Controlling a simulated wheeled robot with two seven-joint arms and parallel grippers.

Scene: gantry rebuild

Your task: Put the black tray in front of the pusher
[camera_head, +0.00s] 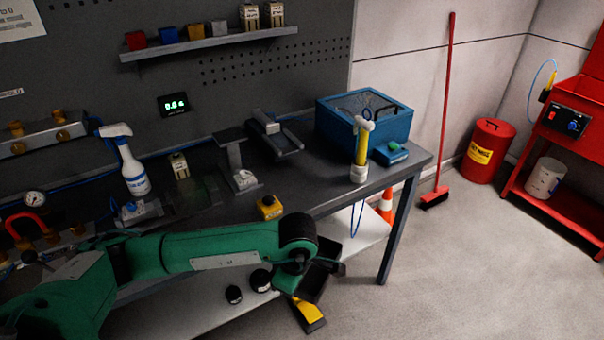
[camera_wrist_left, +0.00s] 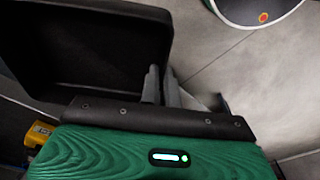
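The black tray (camera_head: 318,280) is in front of the bench at the end of my green left arm, above the lower shelf's height and tilted in the head view. In the left wrist view, the tray (camera_wrist_left: 95,45) fills the upper left. My left gripper (camera_wrist_left: 162,85) has its two grey fingers close together at the tray's right wall, seemingly pinching it. In the head view the fingers are hidden behind my wrist. A device with a grey block on a dark track (camera_head: 275,135), possibly the pusher, stands on the bench. My right gripper is not in view.
The dark bench (camera_head: 330,190) also carries a blue bin (camera_head: 390,122), a yellow lamp-like post (camera_head: 361,150), a grey stand (camera_head: 235,160), a yellow button box (camera_head: 269,207) and a spray bottle (camera_head: 133,170). The floor to the right is clear up to a red broom (camera_head: 446,110).

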